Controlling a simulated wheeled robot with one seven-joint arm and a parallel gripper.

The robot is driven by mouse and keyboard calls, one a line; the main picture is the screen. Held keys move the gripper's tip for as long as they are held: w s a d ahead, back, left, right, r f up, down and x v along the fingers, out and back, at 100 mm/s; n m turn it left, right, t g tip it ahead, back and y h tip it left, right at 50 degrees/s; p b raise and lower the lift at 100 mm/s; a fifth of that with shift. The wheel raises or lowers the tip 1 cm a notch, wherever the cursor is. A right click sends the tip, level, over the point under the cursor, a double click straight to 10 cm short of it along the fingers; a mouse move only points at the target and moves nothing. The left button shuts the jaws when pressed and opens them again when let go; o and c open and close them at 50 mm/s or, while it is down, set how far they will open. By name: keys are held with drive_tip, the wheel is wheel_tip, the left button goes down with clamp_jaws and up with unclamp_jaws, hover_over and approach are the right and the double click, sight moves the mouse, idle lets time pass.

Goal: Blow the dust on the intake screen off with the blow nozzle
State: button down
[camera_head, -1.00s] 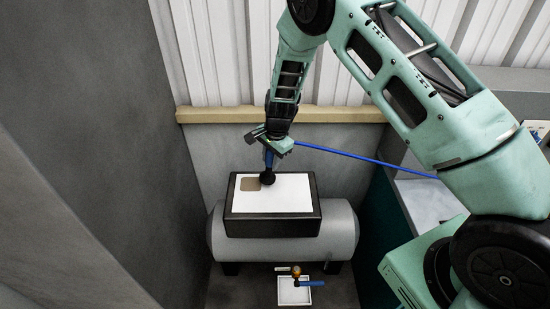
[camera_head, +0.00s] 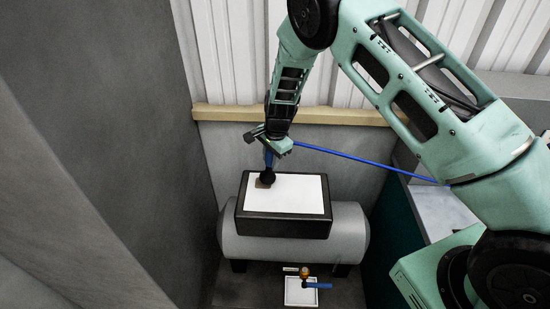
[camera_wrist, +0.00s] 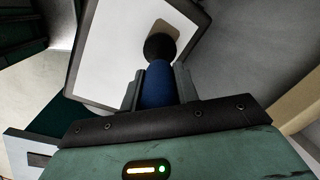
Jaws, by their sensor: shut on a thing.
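My gripper (camera_head: 270,151) is shut on the blow nozzle (camera_head: 268,165), a blue body with a round black tip that points down. A blue hose runs from it to the right. The white intake screen (camera_head: 295,194) lies in a black frame on top of a grey tank. I cannot tell whether the tip touches the screen.
The grey tank (camera_head: 352,232) stands below the screen. A small white tray (camera_head: 300,294) with a brass and blue fitting (camera_head: 310,283) is in front of it. A wooden rail (camera_head: 340,116) runs along the back wall. A dark grey wall (camera_head: 110,110) closes the left side.

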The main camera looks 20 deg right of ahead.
drive_tip(key=shift+w+a, duration=0.25)
drive_tip(key=shift+a, duration=0.4)
drive_tip(key=shift+r+p, duration=1.4)
drive_tip(key=shift+r, duration=0.9)
drive_tip(key=shift+f, duration=0.1)
